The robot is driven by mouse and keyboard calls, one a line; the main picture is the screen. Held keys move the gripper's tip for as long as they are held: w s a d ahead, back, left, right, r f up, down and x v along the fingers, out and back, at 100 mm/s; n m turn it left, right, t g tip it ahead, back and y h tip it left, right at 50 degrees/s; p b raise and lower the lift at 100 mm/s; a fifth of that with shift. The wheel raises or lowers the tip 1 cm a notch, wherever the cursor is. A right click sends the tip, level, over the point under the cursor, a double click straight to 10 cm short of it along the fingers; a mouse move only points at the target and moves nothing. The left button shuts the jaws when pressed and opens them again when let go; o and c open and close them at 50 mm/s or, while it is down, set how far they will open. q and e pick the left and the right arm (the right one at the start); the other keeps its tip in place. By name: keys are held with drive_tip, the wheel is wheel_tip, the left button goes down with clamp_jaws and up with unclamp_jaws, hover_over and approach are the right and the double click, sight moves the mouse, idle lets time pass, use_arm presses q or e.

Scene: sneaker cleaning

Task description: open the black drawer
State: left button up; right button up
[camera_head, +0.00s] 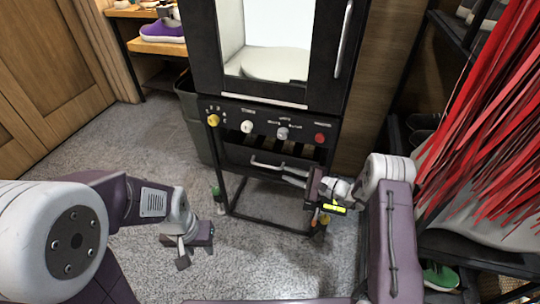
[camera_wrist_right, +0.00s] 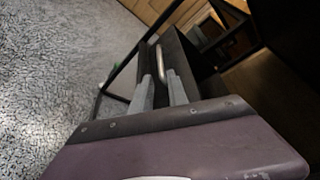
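The black drawer (camera_head: 240,156) sits below the knob panel of a tall black cabinet and carries a silver bar handle (camera_head: 266,165). I cannot tell from here whether it is fully closed. My right gripper (camera_head: 293,176) is at the right part of the handle. In the right wrist view its two grey fingers (camera_wrist_right: 161,86) are apart, with the handle (camera_wrist_right: 159,60) between or just beyond their tips. Contact is not clear. The dark drawer front (camera_wrist_right: 186,55) is just beyond. My left gripper (camera_head: 183,258) hangs low over the carpet, away from the drawer; its finger gap is not clear.
The cabinet's panel (camera_head: 265,127) has several knobs and a glass door above. A thin black frame (camera_head: 265,222) stands below the drawer. Red strips (camera_head: 490,110) and a dark shelf are at right. A dark bin (camera_head: 190,110) is left of the cabinet. Carpet at left is clear.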

sight(274, 168)
drive_tip(key=b+x, duration=0.4)
drive_tip(key=x, duration=0.5)
drive_tip(key=shift+w+r, duration=0.1)
drive_tip(key=shift+r, duration=0.1)
clamp_jaws()
idle(1.2)
